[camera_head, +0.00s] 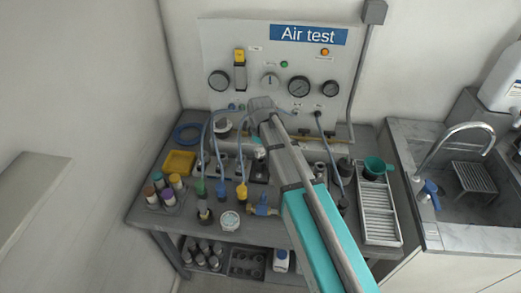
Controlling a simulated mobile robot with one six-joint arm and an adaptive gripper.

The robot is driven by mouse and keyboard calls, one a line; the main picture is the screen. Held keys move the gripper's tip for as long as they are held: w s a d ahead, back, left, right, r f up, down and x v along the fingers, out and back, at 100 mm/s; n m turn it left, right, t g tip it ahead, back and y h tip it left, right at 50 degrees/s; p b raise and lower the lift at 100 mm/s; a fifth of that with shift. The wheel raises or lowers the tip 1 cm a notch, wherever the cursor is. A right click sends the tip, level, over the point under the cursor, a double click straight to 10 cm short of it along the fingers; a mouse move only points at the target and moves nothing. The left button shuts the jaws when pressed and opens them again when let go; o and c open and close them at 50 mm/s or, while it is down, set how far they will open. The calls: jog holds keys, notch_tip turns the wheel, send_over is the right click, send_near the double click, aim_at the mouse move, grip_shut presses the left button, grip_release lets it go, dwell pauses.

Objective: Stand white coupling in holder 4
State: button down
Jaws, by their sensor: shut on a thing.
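My gripper (257,142) is small in the head view and partly hidden by my own forearm. It is over the middle of the bench, shut on a small pale piece (259,153) that looks like the white coupling. The coupling's exact shape and tilt cannot be made out. Dark holder blocks stand on the bench below and around the gripper, with blue, green and yellow hose ends (241,192) in front. Holder numbers are too small to read, so I cannot tell which is holder 4.
An Air test panel (270,65) with gauges stands behind the bench. A yellow tray (179,162) and capped bottles (165,188) are at left. A ribbed tray (379,215) with a green cup (375,168) is at right, near a sink (465,180). Looped hoses cross the middle.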

jog(key=shift+f, duration=0.45)
jog(key=shift+f+b, duration=1.3)
jog(key=shift+b, duration=0.25)
jog(key=shift+c, duration=0.8)
grip_release()
jog(key=shift+r, duration=0.2)
notch_tip(320, 180, up, 8)
jog(key=p, duration=0.8)
jog(key=shift+f, duration=0.1)
jog(key=shift+s+a+p, duration=0.1)
jog(key=shift+a+p, duration=0.1)
jog(key=shift+p, duration=0.1)
jog(key=s+a+r+n+p, duration=0.2)
jog(key=s+a, duration=0.3)
jog(key=a, duration=0.3)
jog(key=s+a+r+n+p, duration=0.2)
jog(key=s+a, duration=0.3)
jog(key=a, duration=0.3)
jog(key=shift+s+r+p, duration=0.35)
jog(key=shift+r+p, duration=0.05)
jog(key=shift+r, duration=0.2)
